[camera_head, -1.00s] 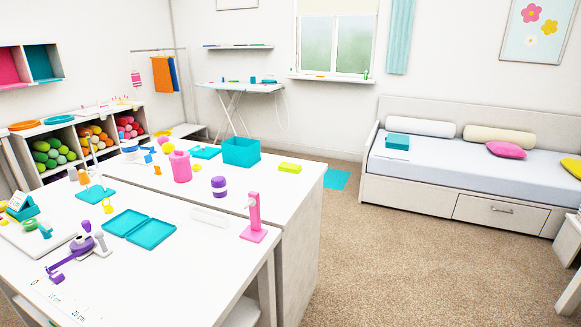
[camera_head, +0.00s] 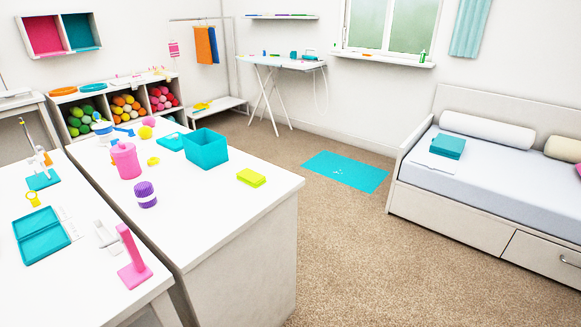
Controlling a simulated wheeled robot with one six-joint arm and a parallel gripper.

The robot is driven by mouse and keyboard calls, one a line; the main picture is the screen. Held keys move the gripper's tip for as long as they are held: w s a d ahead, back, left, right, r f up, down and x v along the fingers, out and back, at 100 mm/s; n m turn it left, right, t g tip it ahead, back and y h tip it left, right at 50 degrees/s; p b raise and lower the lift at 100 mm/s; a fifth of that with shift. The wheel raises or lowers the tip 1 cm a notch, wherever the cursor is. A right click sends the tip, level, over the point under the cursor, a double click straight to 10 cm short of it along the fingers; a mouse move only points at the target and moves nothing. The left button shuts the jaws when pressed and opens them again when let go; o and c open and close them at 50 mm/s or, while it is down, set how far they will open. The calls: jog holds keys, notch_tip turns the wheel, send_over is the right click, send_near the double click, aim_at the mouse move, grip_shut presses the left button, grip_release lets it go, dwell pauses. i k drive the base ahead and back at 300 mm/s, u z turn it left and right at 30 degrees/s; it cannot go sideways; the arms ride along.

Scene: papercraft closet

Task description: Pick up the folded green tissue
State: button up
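I cannot say for certain which item is the folded green tissue. A small yellow-green folded-looking block (camera_head: 251,177) lies flat near the right edge of the white table. My gripper is not in view.
The white table (camera_head: 230,232) also holds a teal open box (camera_head: 206,149), a pink canister (camera_head: 126,160) and a purple-banded jar (camera_head: 145,194). A pink stand (camera_head: 133,260) is at the near table's corner. Carpet is open between table and bed (camera_head: 450,217); a turquoise mat (camera_head: 345,171) lies beyond.

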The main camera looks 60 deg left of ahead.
aim_at(254, 179)
jog(key=i, duration=1.5)
jog(key=u, duration=3.65)
jog(key=i, duration=1.65)
